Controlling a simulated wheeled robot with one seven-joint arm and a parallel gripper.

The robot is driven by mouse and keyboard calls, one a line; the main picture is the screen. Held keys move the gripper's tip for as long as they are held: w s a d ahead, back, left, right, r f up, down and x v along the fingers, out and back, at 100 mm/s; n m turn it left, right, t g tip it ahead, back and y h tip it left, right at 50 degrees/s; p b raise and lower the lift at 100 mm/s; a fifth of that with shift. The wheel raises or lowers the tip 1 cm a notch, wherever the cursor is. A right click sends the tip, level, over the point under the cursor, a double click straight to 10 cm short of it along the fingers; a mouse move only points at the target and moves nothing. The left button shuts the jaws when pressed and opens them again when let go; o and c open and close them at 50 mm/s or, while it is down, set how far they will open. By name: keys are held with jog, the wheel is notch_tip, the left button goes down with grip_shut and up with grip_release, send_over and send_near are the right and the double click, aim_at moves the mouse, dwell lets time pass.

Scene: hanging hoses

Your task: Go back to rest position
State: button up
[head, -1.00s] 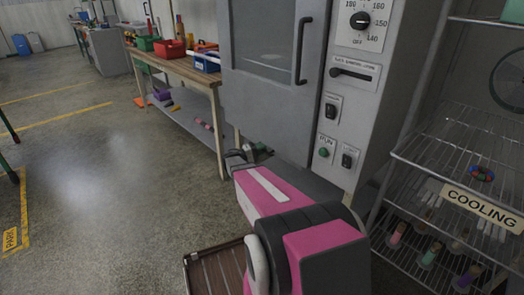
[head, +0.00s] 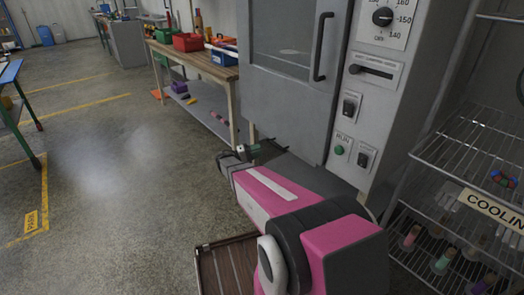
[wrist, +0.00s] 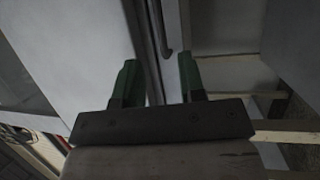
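My gripper (wrist: 157,80) shows in the wrist view with its two green fingers spread apart and nothing between them. Behind the fingers in that view are a pale grey panel and a dark vertical gap. In the head view my pink and grey arm reaches forward from the bottom, and the gripper end is small and dark green in front of the lower part of the grey oven cabinet (head: 292,105). I cannot tell whether the gripper touches the cabinet.
The wire rack (head: 440,160) with a COOLING sign (head: 490,208) stands close on the right, holding several small items. A wooden workbench (head: 200,68) with bins is behind on the left. A blue-topped table (head: 10,75) stands at the left edge. Open floor (head: 120,190) lies left.

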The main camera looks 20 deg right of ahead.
dwell(0.4)
jog(key=s+a+f+n+g+y, duration=0.1)
jog(key=s+a+f+y, duration=0.15)
jog(key=s+y, duration=1)
jog(key=s+a+r+t+y, duration=0.2)
jog(key=s+a+y, duration=0.5)
jog(key=a, duration=0.3)
jog(key=shift+s+r, duration=0.25)
jog(key=shift+s, duration=0.25)
jog(key=shift+y, duration=0.25)
